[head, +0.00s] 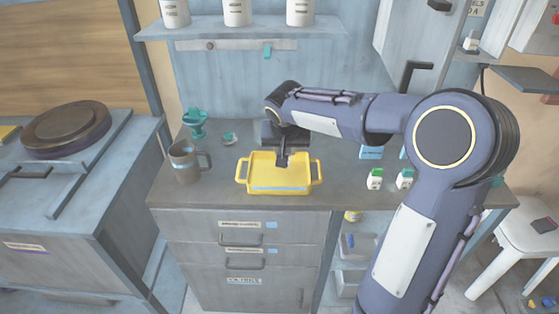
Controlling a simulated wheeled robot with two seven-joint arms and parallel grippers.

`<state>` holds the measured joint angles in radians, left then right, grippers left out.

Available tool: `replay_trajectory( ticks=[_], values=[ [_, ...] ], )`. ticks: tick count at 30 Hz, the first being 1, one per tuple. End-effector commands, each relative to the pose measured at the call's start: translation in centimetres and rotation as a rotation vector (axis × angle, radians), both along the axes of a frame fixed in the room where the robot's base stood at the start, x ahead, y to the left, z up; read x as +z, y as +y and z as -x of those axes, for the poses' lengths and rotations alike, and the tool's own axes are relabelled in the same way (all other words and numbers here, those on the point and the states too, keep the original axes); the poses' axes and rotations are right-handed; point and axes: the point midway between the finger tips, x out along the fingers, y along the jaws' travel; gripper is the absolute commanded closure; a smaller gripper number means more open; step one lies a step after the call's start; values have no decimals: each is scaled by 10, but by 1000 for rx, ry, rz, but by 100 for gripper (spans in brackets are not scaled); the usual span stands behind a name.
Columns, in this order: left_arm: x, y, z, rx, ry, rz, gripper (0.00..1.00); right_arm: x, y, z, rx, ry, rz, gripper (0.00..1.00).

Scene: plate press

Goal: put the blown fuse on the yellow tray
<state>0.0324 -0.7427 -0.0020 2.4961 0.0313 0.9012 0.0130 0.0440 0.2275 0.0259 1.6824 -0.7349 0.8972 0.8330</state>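The yellow tray (262,187) sits on the worktop near its front edge, with a handle at each end. My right gripper (282,162) points down over the tray's middle. Its fingers are small and dark here, so I cannot tell whether they are open or shut, or whether they hold anything. I cannot pick out a blown fuse for certain. A small white block with a dark top (470,43) stands at the upper right by the cabinet. Two white blocks with green tops, one nearer (374,180) and one beside it (404,179), stand right of the tray. My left gripper is not in view.
A grey mug (186,165) and a teal item (195,122) stand left of the tray. A shelf (238,29) with white canisters is above. An open cabinet door (415,45) hangs at the upper right. My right arm covers the worktop's right part.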

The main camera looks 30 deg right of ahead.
Motion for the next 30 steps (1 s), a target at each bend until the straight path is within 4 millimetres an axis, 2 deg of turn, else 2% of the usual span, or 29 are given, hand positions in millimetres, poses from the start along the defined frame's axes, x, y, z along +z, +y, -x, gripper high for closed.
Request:
replay_trajectory(
  ticks=[2,10,16,27,28,30],
  values=[
    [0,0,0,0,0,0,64,-9,2,-7,0,2,1,100],
    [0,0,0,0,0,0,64,-25,6,-19,0,1,-1,100],
    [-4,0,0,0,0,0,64,-54,5,-19,0,0,1,100],
    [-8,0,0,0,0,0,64,-58,6,-19,0,-2,1,100],
    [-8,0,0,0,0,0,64,-58,6,-19,0,-2,1,72],
    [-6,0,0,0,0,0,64,-57,6,-19,0,-1,1,63]
  ],
)
